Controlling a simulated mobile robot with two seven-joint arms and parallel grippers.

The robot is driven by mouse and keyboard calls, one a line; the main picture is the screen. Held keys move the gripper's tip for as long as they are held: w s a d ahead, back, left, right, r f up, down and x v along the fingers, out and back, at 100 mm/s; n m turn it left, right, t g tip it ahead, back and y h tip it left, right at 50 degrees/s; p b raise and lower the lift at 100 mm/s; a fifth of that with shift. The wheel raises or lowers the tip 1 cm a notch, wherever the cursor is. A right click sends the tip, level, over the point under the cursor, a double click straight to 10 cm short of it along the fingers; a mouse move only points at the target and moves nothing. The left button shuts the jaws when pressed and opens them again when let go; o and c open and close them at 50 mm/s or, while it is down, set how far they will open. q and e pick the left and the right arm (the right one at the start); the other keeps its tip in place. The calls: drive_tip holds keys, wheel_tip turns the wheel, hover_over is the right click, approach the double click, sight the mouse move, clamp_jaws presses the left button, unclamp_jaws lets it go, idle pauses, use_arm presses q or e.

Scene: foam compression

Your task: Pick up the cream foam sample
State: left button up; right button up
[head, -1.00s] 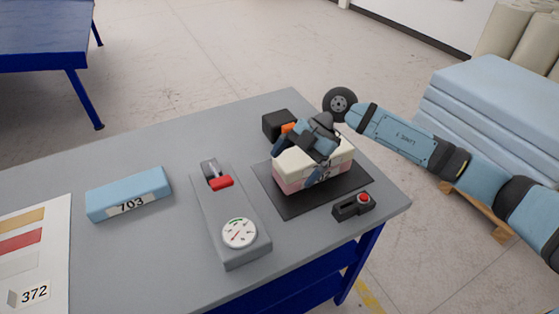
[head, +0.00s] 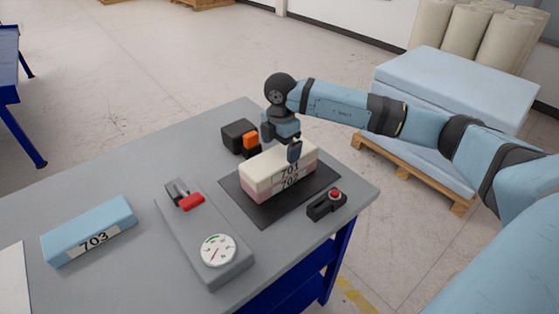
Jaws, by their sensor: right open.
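The cream foam sample (head: 268,170), labelled 701, lies flat on top of a pink foam block (head: 262,190), labelled 702. Both rest stacked on a dark mat (head: 239,199) near the right end of the grey table. My right gripper (head: 281,149) is open over the cream foam. One finger shows at the near, labelled side of the sample and the other is toward its far side. Whether either finger touches the foam cannot be told. My left gripper is not in view.
A black device with an orange part (head: 242,138) stands close behind the foam. A small red-button box (head: 327,204) is in front. A gauge unit with a red lever (head: 210,238) and a blue block labelled 703 (head: 90,231) lie left. Blue foam sheets (head: 450,90) are stacked beyond the table.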

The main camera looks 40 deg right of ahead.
sight(280, 155)
drive_tip(key=shift+f+p, duration=0.45)
drive_tip(key=shift+f, duration=2.25)
drive_tip(key=c, duration=0.5)
drive_tip(key=shift+c, duration=0.2)
drive_tip(key=shift+w+r, duration=0.1)
